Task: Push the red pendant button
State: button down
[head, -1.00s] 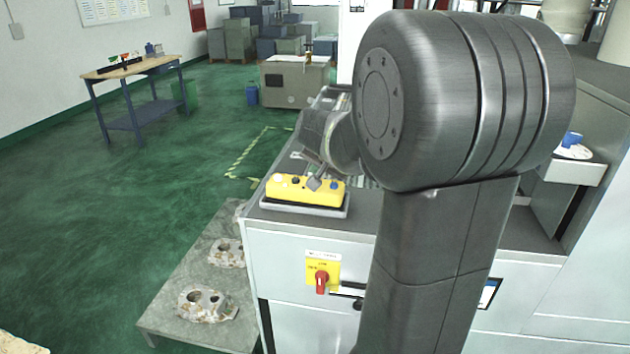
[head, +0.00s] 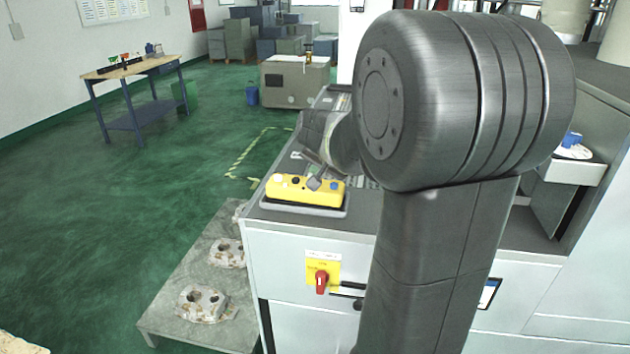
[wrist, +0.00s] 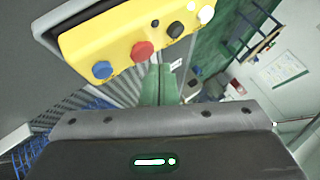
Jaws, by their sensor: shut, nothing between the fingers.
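The yellow pendant (head: 290,189) lies on a grey pad at the front left corner of the machine top. In the wrist view, the pendant (wrist: 120,34) shows its red button (wrist: 142,51) between a blue button (wrist: 102,70) and a black button (wrist: 175,30). My gripper (head: 314,184) is shut and empty, pointing down at the pendant. In the wrist view, my gripper's fingertips (wrist: 159,67) show just below and right of the red button. I cannot tell whether they touch it. In the head view my gripper hides the red button.
A red rotary switch (head: 321,281) on a yellow plate is on the cabinet front below. Rough castings (head: 205,303) sit on a low grey platform (head: 172,312) to the left. A wooden-topped bench (head: 130,68) stands far left. Green floor between is clear.

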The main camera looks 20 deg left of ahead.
jog(key=shift+f, duration=0.2)
jog(key=shift+f+b, duration=0.25)
jog(key=shift+b, duration=0.15)
jog(key=shift+f+b, duration=0.4)
jog(key=shift+f, duration=0.1)
dwell(0.6)
jog(key=shift+r+p, duration=0.7)
jog(key=shift+r, duration=0.25)
jog(key=shift+r+p, duration=1.8)
jog(key=shift+r, duration=0.7)
